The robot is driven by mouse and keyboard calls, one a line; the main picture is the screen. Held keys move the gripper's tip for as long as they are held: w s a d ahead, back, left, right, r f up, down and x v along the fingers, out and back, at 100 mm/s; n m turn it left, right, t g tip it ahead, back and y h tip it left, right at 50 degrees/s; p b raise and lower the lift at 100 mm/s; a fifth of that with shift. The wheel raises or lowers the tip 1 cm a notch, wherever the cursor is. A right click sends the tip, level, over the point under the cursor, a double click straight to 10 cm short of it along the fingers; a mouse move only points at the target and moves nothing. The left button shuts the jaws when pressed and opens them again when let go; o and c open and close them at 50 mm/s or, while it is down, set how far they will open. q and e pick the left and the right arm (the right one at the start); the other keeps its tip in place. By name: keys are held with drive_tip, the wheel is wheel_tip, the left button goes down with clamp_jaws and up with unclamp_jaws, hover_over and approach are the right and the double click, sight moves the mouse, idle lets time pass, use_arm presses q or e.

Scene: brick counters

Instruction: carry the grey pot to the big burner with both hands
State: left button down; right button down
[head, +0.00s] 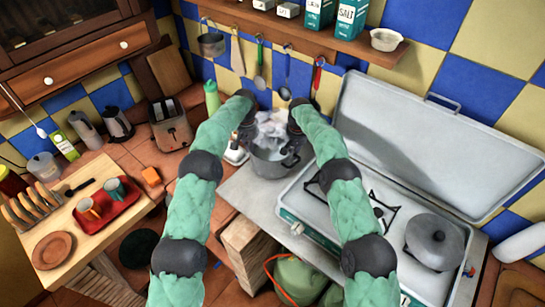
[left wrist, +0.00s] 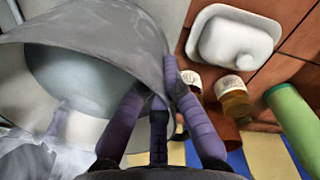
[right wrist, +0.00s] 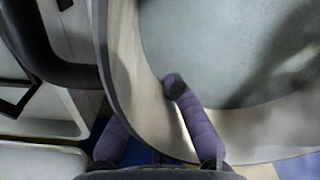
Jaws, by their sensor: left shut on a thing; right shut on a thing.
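The grey pot (head: 268,168) is upright near the wall, over the grey surface left of the stove; I cannot tell whether it touches it. My left gripper (head: 250,128) is shut on the pot's wall at the rim, as the left wrist view shows (left wrist: 156,88). My right gripper (head: 298,130) is shut on the opposite side of the rim; in the right wrist view (right wrist: 143,105) one finger is inside the pot. The white stove (head: 345,232) has its lid raised. A bare burner (head: 378,212) shows in its middle; my right arm covers part of the hob.
A lidded grey pot (head: 434,240) stands on the stove's right side. A white butter dish (left wrist: 235,38) and small jars (left wrist: 232,92) are close to my left gripper. A green bottle (head: 212,97) and toaster (head: 170,125) stand left. Utensils (head: 260,75) hang above.

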use_arm(q)
drive_tip(key=shift+w+r+p, duration=0.1)
drive_tip(key=shift+r+p, duration=1.05)
drive_tip(key=shift+r, duration=0.5)
drive_tip(key=shift+r, duration=0.2)
